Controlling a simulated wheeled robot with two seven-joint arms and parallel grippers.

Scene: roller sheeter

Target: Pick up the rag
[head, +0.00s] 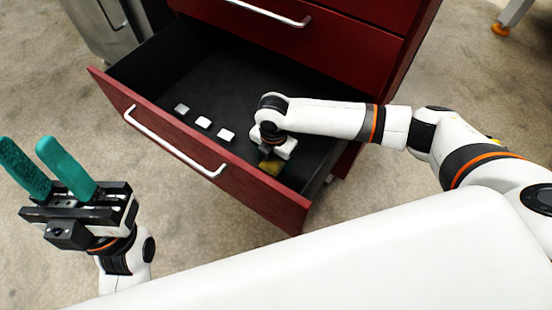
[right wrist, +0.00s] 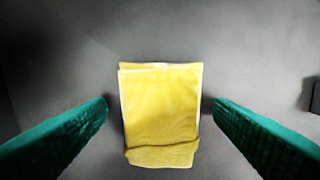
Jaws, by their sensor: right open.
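The rag is a folded yellow cloth (right wrist: 160,105) lying flat on the dark drawer floor. In the right wrist view it sits between the two green fingers of my right gripper (right wrist: 160,112), with a gap on each side. In the head view a small part of the rag (head: 271,166) shows below my right gripper, which reaches down into the open drawer and hides the rest. My right gripper is open and holds nothing. My left gripper (head: 42,165) is outside the drawer at the left, its green fingers spread apart and empty.
The red drawer (head: 235,188) is pulled out of a red cabinet (head: 345,45). Several small white blocks, one of them here (head: 203,122), lie in the drawer left of my right gripper. A grey cabinet (head: 105,30) stands at the upper left.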

